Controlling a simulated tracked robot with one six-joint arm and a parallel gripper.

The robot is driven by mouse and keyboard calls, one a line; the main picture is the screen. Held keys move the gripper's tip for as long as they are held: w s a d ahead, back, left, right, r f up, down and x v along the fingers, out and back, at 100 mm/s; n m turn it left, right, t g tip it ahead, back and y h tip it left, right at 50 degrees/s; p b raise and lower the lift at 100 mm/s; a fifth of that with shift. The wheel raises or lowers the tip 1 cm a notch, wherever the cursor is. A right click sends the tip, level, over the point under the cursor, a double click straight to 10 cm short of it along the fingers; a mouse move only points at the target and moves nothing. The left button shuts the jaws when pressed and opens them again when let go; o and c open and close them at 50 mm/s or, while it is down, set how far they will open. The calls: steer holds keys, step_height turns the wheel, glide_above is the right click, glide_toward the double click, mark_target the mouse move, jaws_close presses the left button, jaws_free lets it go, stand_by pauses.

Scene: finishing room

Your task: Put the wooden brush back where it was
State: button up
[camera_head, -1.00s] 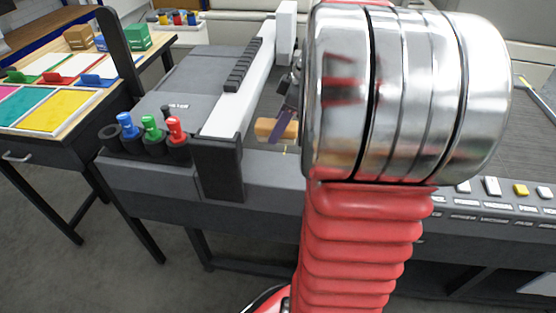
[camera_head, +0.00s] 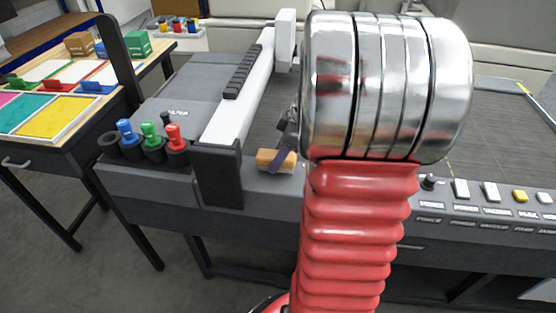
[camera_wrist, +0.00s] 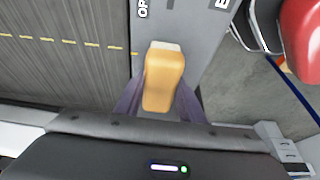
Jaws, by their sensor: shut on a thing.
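The wooden brush (camera_head: 276,160) has an orange-brown wooden block body; in the wrist view the brush (camera_wrist: 163,80) sits between the two purple fingers, with a pale strip at its far end. My gripper (camera_head: 287,150) is shut on it, beside the base of the white gantry beam, over the front edge of the dark machine bed. In the wrist view my gripper (camera_wrist: 160,98) holds it above the grey front rail. I cannot tell whether the brush touches the rail. My arm hides part of the gripper in the head view.
The white gantry beam (camera_head: 240,95) with a black end block (camera_head: 218,175) stands just left of the brush. Several colored-capped holders (camera_head: 150,140) sit further left. Switches (camera_head: 490,192) line the front rail at right. A side table (camera_head: 60,140) stands at far left.

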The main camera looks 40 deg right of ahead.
steer(key=shift+f, duration=0.65)
steer(key=shift+f, duration=0.1)
steer(key=o, duration=1.1)
steer(key=v, duration=1.2)
steer(key=shift+a, duration=0.15)
